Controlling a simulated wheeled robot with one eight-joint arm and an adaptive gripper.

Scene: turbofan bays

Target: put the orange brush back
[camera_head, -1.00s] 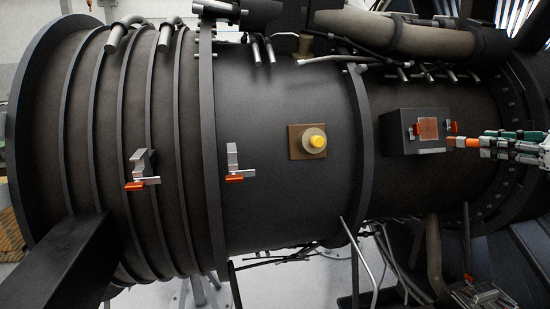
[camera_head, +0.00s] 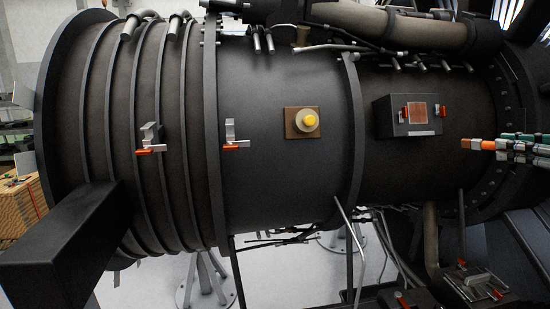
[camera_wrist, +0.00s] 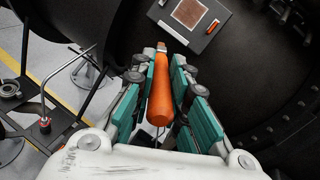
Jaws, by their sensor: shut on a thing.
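My gripper (camera_wrist: 164,62) is shut on the orange brush (camera_wrist: 160,98), whose rounded orange handle lies lengthwise between the teal-sided fingers in the wrist view. The brush's far end has a pale, tan tip pointing away from my wrist. In the head view my gripper (camera_head: 503,145) comes in from the right edge, and the brush (camera_head: 478,144) sticks out of it to the left. The brush is in front of the dark engine casing, right of the dark box, with a gap between them. Part of the handle is hidden by the fingers.
The dark box (camera_head: 386,121) on the casing (camera_head: 270,185) carries a copper-coloured square panel (camera_head: 423,113) and orange clips at its sides. A yellow knob (camera_head: 311,121) and two orange-handled latches (camera_head: 151,149) sit farther left. A dark tray (camera_head: 459,281) holding orange-handled items is at lower right.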

